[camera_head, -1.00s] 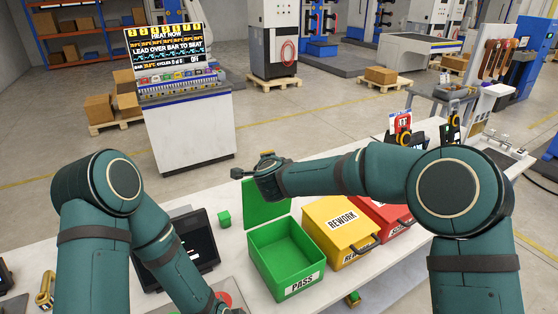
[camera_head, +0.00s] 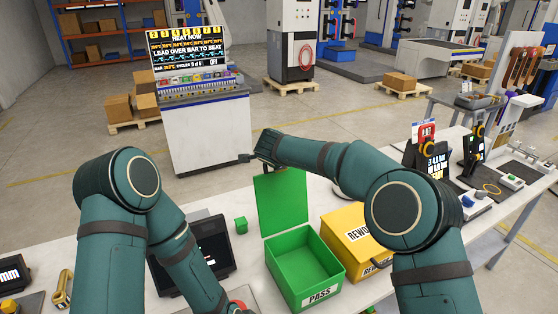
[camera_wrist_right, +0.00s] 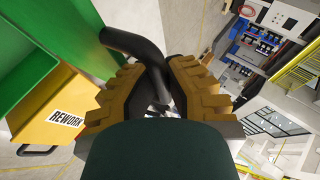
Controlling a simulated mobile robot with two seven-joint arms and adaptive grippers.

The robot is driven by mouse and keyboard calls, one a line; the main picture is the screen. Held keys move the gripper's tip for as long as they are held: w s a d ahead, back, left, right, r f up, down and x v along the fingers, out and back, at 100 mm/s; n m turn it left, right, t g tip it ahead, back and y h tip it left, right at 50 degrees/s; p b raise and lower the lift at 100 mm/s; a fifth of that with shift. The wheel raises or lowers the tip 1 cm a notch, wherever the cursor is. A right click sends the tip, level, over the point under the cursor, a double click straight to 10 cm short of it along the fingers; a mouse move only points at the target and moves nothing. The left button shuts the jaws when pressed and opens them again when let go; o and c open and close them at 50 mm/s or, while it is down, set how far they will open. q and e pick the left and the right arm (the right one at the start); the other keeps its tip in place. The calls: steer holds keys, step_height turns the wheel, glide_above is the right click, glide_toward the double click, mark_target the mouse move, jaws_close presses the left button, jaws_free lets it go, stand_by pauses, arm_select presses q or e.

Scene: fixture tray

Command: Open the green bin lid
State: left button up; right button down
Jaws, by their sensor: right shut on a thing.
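The green PASS bin (camera_head: 318,297) stands on the white table with its inside visible. Its green lid (camera_head: 282,203) stands raised at the bin's back edge. My right gripper (camera_head: 254,159) is at the top of the lid in the head view. In the right wrist view, my right gripper (camera_wrist_right: 160,92) is shut on a black handle (camera_wrist_right: 128,42) beside the green lid (camera_wrist_right: 45,40). My left arm reaches down to the bottom edge of the head view, and its gripper is out of the picture.
The yellow REWORK bin (camera_head: 350,240) stands right of the green bin, partly behind my right arm. A red button (camera_head: 238,306) is near my left arm.

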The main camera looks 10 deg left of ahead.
steer(key=c, duration=1.1)
jaws_free()
steer(key=shift+w+d+r, duration=0.1)
steer(key=shift+d+r, duration=0.05)
steer(key=shift+r, duration=0.2)
arm_select(q)
steer(key=shift+d, duration=0.1)
arm_select(e)
steer(key=shift+o, duration=0.2)
steer(key=shift+f, duration=0.1)
steer(key=shift+s+f, duration=0.2)
steer(key=shift+f, duration=0.05)
steer(key=a+v, duration=0.1)
steer(key=v, duration=1.1)
steer(key=shift+d+r, duration=0.25)
steer(key=shift+d, duration=0.25)
steer(key=shift+w, duration=0.1)
